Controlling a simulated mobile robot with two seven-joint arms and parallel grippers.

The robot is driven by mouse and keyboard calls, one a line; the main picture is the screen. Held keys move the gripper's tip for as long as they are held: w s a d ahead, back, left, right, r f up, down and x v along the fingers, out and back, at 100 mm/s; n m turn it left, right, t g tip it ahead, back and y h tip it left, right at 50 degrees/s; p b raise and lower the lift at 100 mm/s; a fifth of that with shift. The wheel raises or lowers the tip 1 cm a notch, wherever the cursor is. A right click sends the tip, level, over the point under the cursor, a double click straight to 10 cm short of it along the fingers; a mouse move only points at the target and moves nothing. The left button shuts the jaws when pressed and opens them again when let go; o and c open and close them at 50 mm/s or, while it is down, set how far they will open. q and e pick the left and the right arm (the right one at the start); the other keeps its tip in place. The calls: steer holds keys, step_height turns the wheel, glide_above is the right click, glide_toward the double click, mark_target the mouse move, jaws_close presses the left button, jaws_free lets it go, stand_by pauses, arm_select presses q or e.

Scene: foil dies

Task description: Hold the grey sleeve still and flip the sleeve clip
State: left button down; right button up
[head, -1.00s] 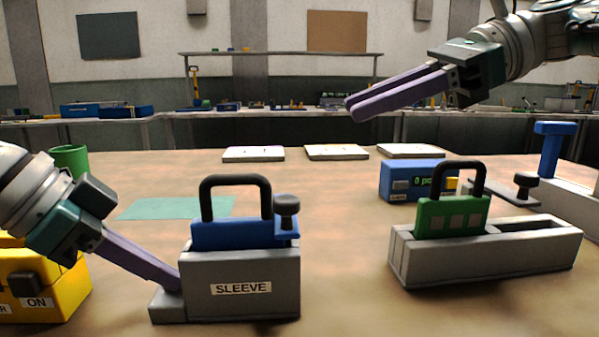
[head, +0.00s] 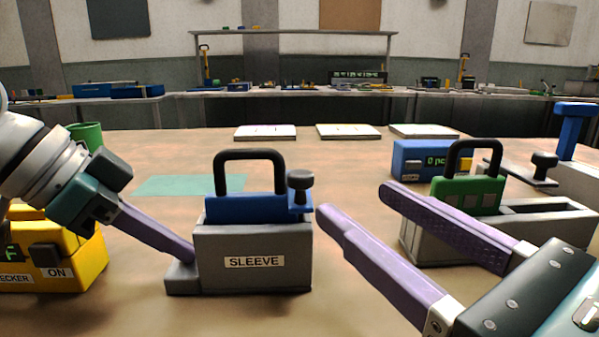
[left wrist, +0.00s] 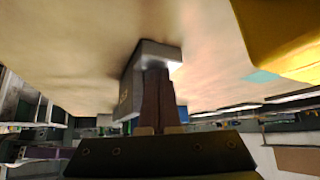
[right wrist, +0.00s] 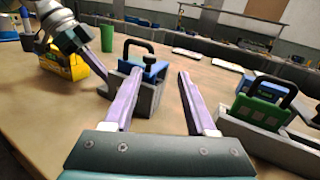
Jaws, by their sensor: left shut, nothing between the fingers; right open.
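The grey sleeve (head: 253,270) is a box labelled SLEEVE with a low foot on its left. A blue block (head: 240,208) with a black loop handle stands in it. A dark round knob (head: 300,182), apparently the sleeve clip, sits on a blue tab at its top right. My left gripper (head: 190,258) is shut and empty, its tips at the sleeve's foot; contact is hard to tell. The sleeve also shows in the left wrist view (left wrist: 130,80). My right gripper (head: 357,202) is open and empty, right of the sleeve and nearer the camera, fingers pointing towards the knob's side.
A grey trough (head: 560,230) holding a green block (head: 468,195) stands right, partly behind my right gripper. A blue display box (head: 418,160) is behind it. A yellow checker box (head: 75,255) and green cup (head: 86,135) are left. A teal mat (head: 185,185) lies behind the sleeve.

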mark_target(308, 181)
steer(key=s+m, duration=0.1)
steer(key=s, duration=0.3)
steer(key=shift+h, duration=0.4)
steer(key=x, duration=1.2)
steer(key=shift+s+a+r, duration=0.15)
steer(key=shift+a+r, duration=0.05)
jaws_close()
stand_by(0.4)
